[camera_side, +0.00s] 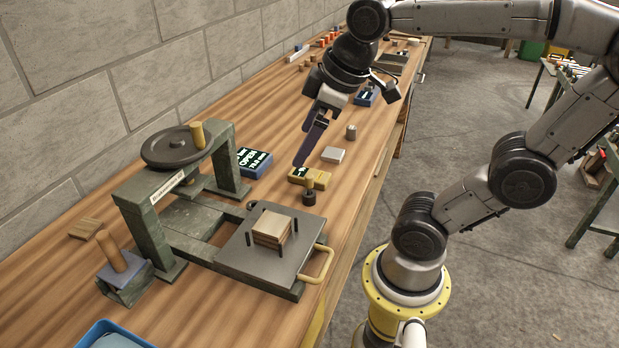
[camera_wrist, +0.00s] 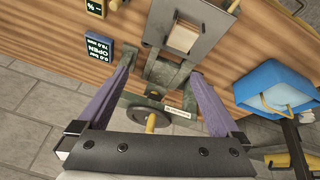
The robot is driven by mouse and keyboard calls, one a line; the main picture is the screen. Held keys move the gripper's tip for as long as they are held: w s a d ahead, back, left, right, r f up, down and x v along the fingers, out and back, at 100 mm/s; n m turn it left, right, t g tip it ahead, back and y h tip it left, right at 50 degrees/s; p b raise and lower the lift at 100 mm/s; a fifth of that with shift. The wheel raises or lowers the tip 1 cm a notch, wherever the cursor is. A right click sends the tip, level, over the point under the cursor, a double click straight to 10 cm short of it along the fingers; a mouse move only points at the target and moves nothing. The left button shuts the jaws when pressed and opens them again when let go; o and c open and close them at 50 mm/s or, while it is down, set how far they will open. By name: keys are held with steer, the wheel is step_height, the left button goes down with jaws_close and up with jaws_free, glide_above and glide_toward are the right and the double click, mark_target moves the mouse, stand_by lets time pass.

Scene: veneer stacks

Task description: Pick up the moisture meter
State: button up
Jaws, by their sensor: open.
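The moisture meter (camera_side: 318,180) appears to be the small yellow device with a dark display. It lies on the wooden bench beyond the press plate in the side view. In the wrist view, a device with a "%" display (camera_wrist: 96,7), probably the same one, is cut by the top edge at the left. My gripper (camera_side: 303,160) hangs above the bench close to the meter in the side view; its height over it is hard to tell. In the wrist view my gripper (camera_wrist: 160,75) has its two purple fingers wide apart, with nothing held between them.
A press with a handwheel (camera_side: 178,146) stands at the left, its plate (camera_side: 244,252) carrying a veneer stack (camera_side: 271,229). A blue readout box (camera_side: 254,163) showing "OPEN", a dark knobbed weight (camera_side: 309,196) and a pale block (camera_side: 333,154) lie near the meter. A blue bin (camera_wrist: 270,76) shows at right.

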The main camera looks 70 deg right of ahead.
steer(key=w+d+g, duration=0.2)
steer(key=w+d, duration=0.3)
steer(key=m+g, duration=0.3)
glide_above(309, 169)
steer(key=s+a, duration=0.1)
steer(key=a, duration=0.1)
step_height(309, 169, down, 11)
step_height(309, 169, down, 14)
steer(key=shift+r, duration=0.25)
steer(key=shift+d, duration=0.1)
steer(key=shift+r, duration=0.1)
steer(key=c, duration=1.5)
steer(key=shift+c, duration=0.2)
